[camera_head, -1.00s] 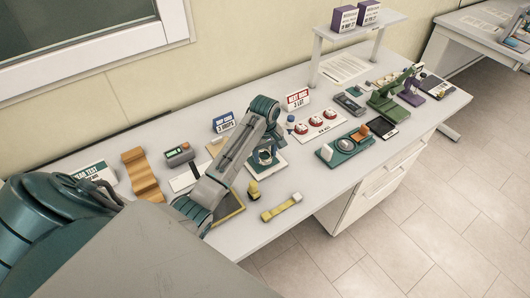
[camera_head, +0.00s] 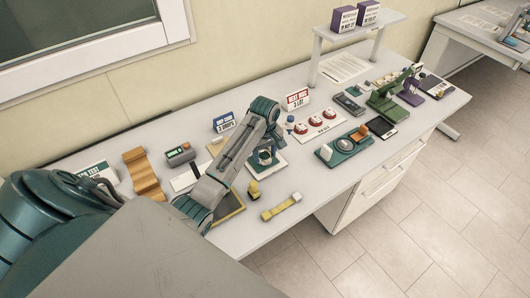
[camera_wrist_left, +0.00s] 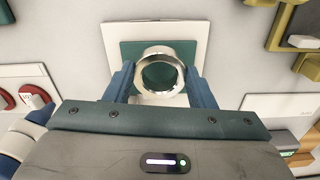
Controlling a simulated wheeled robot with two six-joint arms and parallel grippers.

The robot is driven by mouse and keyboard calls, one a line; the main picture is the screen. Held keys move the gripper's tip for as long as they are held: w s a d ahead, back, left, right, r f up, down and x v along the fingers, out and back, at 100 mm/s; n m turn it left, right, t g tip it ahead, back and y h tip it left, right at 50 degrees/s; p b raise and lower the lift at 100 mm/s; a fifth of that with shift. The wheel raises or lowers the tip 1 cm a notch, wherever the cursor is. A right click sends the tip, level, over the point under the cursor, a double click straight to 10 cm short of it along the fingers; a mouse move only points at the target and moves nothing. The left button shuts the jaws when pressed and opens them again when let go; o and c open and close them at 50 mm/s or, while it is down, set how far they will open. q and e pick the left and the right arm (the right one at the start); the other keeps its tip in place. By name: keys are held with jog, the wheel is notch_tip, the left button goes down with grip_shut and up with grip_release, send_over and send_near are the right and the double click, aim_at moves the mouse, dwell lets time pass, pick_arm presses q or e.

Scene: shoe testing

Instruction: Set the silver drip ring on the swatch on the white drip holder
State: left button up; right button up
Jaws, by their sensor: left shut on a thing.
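The silver drip ring (camera_wrist_left: 160,57) is in the left wrist view, between the two blue fingers of my left gripper (camera_wrist_left: 160,80). My left gripper is shut on the ring. Under the ring lies a dark green swatch (camera_wrist_left: 130,52) on the white drip holder (camera_wrist_left: 116,35). The ring is over the swatch; whether it touches it I cannot tell. In the head view my left gripper (camera_head: 264,158) is over the white drip holder (camera_head: 277,164), and my arm hides most of the ring and swatch. My right gripper is not in view.
A red-signed card (camera_head: 297,99) and a white mat with red-and-white discs (camera_head: 316,126) stand to the right.

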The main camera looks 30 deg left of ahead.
pick_arm(q)
jog(key=shift+f, duration=0.1)
dwell(0.8)
jog(key=shift+f, duration=0.9)
jog(key=o, duration=1.1)
